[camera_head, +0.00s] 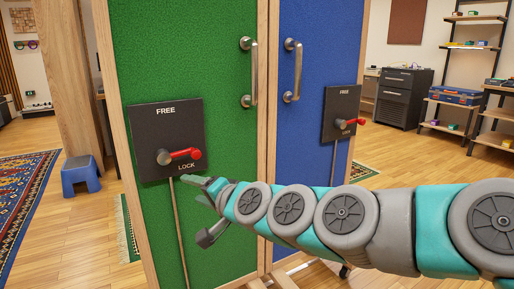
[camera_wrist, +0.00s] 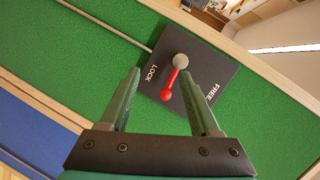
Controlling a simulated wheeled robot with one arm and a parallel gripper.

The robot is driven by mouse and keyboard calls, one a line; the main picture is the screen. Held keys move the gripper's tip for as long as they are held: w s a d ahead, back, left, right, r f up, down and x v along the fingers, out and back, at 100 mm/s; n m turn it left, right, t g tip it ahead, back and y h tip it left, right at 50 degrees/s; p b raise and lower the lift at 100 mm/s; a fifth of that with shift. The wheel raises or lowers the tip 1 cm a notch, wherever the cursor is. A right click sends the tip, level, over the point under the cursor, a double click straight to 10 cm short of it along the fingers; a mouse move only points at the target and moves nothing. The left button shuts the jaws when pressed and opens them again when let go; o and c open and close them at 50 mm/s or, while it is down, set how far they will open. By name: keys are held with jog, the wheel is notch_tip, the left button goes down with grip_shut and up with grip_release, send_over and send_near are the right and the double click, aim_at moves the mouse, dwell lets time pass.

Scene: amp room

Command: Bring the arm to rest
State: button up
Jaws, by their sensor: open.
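My gripper (camera_head: 208,186) is open and empty, in front of the green door (camera_head: 190,60), just below and right of its black lock plate (camera_head: 150,120). In the wrist view the open fingers (camera_wrist: 161,74) point toward the plate, with the red-handled lever (camera_wrist: 172,84) seen between them. In the head view that lever (camera_head: 184,154) points right, beside the LOCK label. The fingers look apart from the lever. My arm reaches in from the right, stretched nearly level across the front of both doors.
A blue door (camera_head: 316,60) stands right of the green one, with its own black plate (camera_head: 341,105) and red lever (camera_head: 350,123). Metal handles (camera_head: 250,72) stick out from the doors. A blue stool (camera_head: 81,175) stands left. Shelves (camera_head: 475,70) and a dark cabinet (camera_head: 402,97) stand back right.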

jog(key=s+d+f+n+g+h+p, duration=0.1)
jog(key=s+d+f+g+h, duration=0.2)
jog(key=s+d, duration=0.7)
jog(key=s+d+f+n+g+h+p, duration=0.1)
jog(key=s+d+f+g+h, duration=0.3)
jog(key=s+d+f, duration=0.4)
jog(key=s+d+f+n+g+h+p, duration=0.1)
jog(key=s+d+f+g+h, duration=0.3)
jog(key=s+d, duration=0.8)
jog(key=shift+s+f+n+g+p, duration=0.4)
jog(key=shift+s+f+n+g, duration=0.3)
jog(key=shift+s+f, duration=0.35)
jog(key=shift+r, duration=0.1)
